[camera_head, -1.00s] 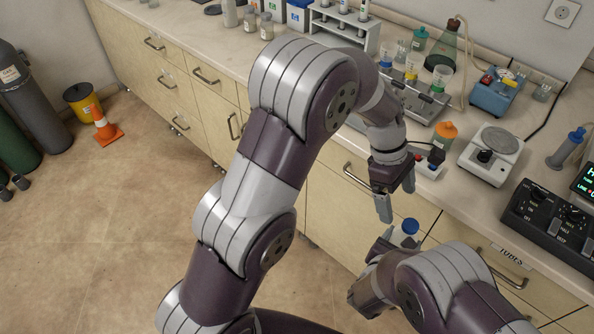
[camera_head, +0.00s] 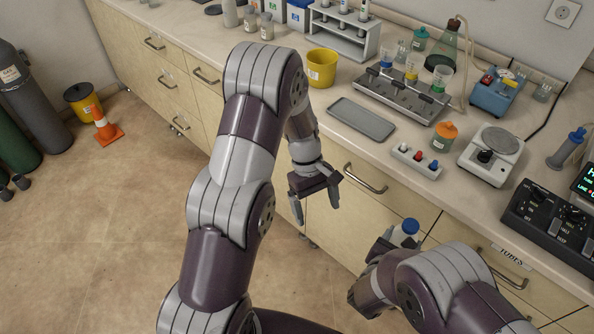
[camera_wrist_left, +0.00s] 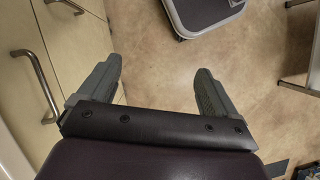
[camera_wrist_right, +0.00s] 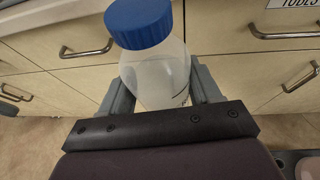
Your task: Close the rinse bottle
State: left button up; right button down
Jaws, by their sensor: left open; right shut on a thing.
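The rinse bottle (camera_wrist_right: 158,78) is translucent white with a ribbed blue cap (camera_wrist_right: 138,22) sitting on its top. My right gripper (camera_wrist_right: 160,92) is shut around the bottle body and holds it in front of the drawers. The bottle and cap also show in the head view (camera_head: 409,230), partly hidden by my right arm. Whether the cap is fully tight cannot be told. My left gripper (camera_head: 316,204) is open and empty, left of the bottle and apart from it. In the left wrist view nothing is between its fingers (camera_wrist_left: 158,72).
The bench above holds a grey tray (camera_head: 361,119), a yellow container (camera_head: 322,68), a block with coloured knobs (camera_head: 416,160), an orange-capped jar (camera_head: 444,137) and a scale (camera_head: 491,157). Drawer handles (camera_head: 366,178) stick out near both grippers. Open floor lies to the left.

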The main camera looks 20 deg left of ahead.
pick_arm(q)
jog(key=w+a+n+t, duration=0.2)
jog(key=w+a+n, duration=0.4)
jog(key=w+a, duration=0.2)
jog(key=shift+a+f+h, duration=0.3)
jog(key=shift+a+h, duration=0.1)
jog(key=shift+a, duration=0.05)
